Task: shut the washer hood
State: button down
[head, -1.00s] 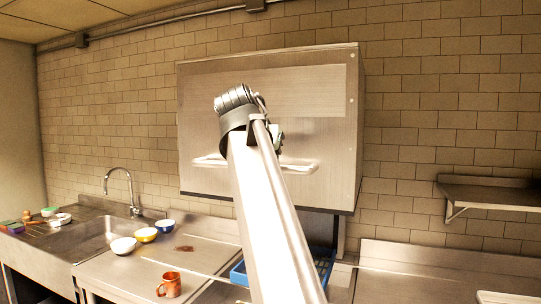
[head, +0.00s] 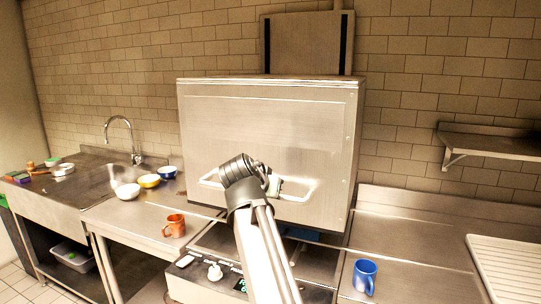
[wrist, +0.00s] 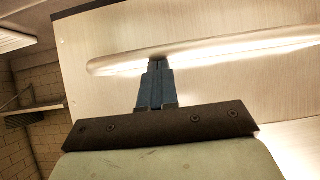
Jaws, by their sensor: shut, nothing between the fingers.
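The washer hood (head: 270,120) is a big steel box in front of the tiled wall. Its lower edge hangs low over the washer base (head: 220,243), with a dark gap and a bit of blue rack (head: 302,234) showing beneath. A long handle bar (head: 302,191) runs across the hood's front. My gripper (head: 272,182) is at the handle, near the middle of the front. In the wrist view, the shut, empty fingers (wrist: 157,68) reach the handle bar (wrist: 205,49) and overlap its lower edge. I cannot tell whether they press on it.
An orange mug (head: 174,226) and several bowls (head: 149,181) stand on the left counter by the sink (head: 105,184). A blue mug (head: 365,276) stands front right, near a ribbed white board (head: 505,265). A wall shelf (head: 490,142) is at right.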

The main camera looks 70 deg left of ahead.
notch_tip(320, 180, down, 16)
jog(key=shift+r, duration=0.25)
jog(key=shift+w, duration=0.1)
jog(key=w+a+r+v, duration=0.1)
jog(key=r+v, duration=0.1)
jog(key=v, duration=1.1)
jog(key=shift+r, duration=0.3)
jog(key=shift+a, duration=0.1)
